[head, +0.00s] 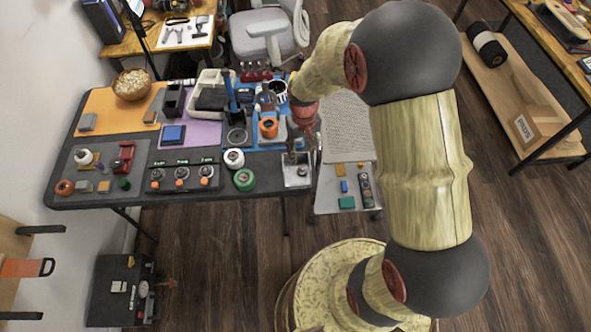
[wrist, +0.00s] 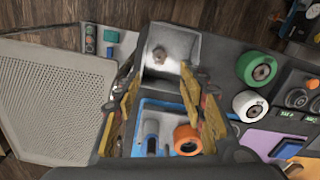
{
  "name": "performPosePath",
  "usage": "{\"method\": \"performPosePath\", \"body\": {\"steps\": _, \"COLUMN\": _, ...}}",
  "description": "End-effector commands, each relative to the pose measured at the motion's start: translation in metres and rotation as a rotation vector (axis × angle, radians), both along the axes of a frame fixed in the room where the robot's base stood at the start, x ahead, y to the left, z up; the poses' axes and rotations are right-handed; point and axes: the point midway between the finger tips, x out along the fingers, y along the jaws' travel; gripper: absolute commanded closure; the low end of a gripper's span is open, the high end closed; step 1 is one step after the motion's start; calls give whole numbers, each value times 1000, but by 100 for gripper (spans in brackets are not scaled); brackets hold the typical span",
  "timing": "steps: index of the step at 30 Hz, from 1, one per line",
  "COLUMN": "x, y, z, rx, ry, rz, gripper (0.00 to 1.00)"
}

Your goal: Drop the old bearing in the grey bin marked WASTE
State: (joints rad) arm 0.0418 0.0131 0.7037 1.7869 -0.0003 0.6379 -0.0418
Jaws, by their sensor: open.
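A grey, square, open-topped bin (wrist: 183,78) is at the top middle of the wrist view. In the head view the bin (head: 296,184) stands at the front right corner of the dark table. No WASTE lettering is readable. A small, dull brownish-grey piece (wrist: 159,55) is inside the bin and looks like the old bearing; it is too small to be sure. My gripper (wrist: 160,100) is open, its yellow-padded fingers apart with nothing seen between them. It is just behind the bin. In the head view my gripper (head: 302,140) is partly hidden by the arm.
A white wheel (wrist: 250,105) and a green wheel (wrist: 257,68) stand beside the bin. A perforated grey panel (wrist: 55,95) is on the other side. Tools crowd the table behind.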

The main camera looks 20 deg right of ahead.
Motion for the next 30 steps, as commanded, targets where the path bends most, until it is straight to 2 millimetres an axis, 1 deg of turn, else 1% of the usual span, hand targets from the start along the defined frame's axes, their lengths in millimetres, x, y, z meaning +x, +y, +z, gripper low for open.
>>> {"method": "performPosePath", "body": {"steps": 10, "x": 0, "y": 0, "z": 1, "rx": 0, "ry": 0, "rz": 0, "gripper": 55}}
{"method": "performPosePath", "body": {"steps": 14, "x": 1, "y": 0, "z": 10, "rx": 0, "ry": -3, "rz": 0, "gripper": 55}}
{"method": "performPosePath", "body": {"steps": 17, "x": 2, "y": 0, "z": 26, "rx": 0, "ry": -5, "rz": 0, "gripper": 55}}
{"method": "performPosePath", "body": {"steps": 24, "x": 1, "y": 0, "z": 75, "rx": 0, "ry": -4, "rz": 0, "gripper": 55}}
{"method": "performPosePath", "body": {"steps": 27, "x": 1, "y": 0, "z": 93, "rx": 0, "ry": -3, "rz": 0, "gripper": 55}}
{"method": "performPosePath", "body": {"steps": 30, "x": 1, "y": 0, "z": 106, "rx": 0, "ry": -1, "rz": 0, "gripper": 55}}
